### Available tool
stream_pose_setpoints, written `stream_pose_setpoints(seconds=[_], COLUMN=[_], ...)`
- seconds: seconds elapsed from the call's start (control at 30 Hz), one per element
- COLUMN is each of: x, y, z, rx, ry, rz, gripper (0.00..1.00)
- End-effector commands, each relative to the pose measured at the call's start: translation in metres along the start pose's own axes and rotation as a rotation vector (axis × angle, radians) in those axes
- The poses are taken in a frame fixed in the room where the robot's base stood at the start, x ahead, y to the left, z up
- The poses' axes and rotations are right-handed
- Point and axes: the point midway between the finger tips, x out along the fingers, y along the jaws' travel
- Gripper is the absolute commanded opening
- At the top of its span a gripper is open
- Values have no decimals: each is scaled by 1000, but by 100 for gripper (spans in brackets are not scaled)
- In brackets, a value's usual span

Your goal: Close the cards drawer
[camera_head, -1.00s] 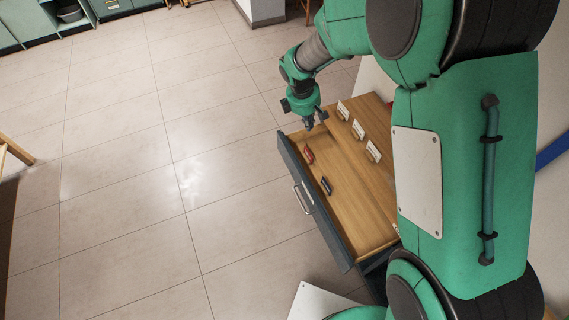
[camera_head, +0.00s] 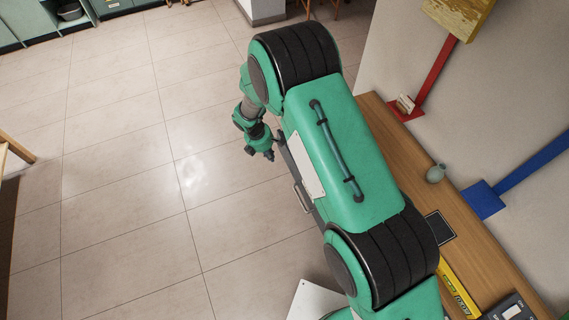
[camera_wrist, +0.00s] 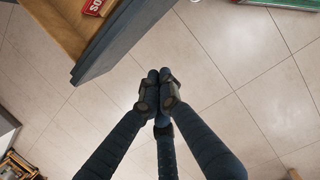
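The cards drawer (camera_head: 302,198) is pulled out. Its dark grey-blue front and metal handle show at the left edge of my arm, and most of the drawer is hidden under the arm. In the wrist view its front panel (camera_wrist: 122,42) crosses the upper left, with the wooden inside and a red item (camera_wrist: 98,4) with white letters behind it. My gripper (camera_head: 262,154) is outside the drawer, on the floor side of the front, near its far end. In the wrist view my gripper (camera_wrist: 158,82) has its fingers together, with nothing seen between them and a gap to the panel.
Red and blue pieces (camera_head: 484,200) stand at the wall. The tiled floor (camera_head: 120,190) at left is clear.

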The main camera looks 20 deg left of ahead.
Motion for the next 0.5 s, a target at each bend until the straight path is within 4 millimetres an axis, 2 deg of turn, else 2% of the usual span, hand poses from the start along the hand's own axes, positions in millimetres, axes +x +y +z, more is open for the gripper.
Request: stream_pose_setpoints(seconds=[0.27,0.5], x=[0,12], y=[0,0], z=[0,0], rx=[1,1], ry=[0,0], rz=[0,0], gripper=[0,0])
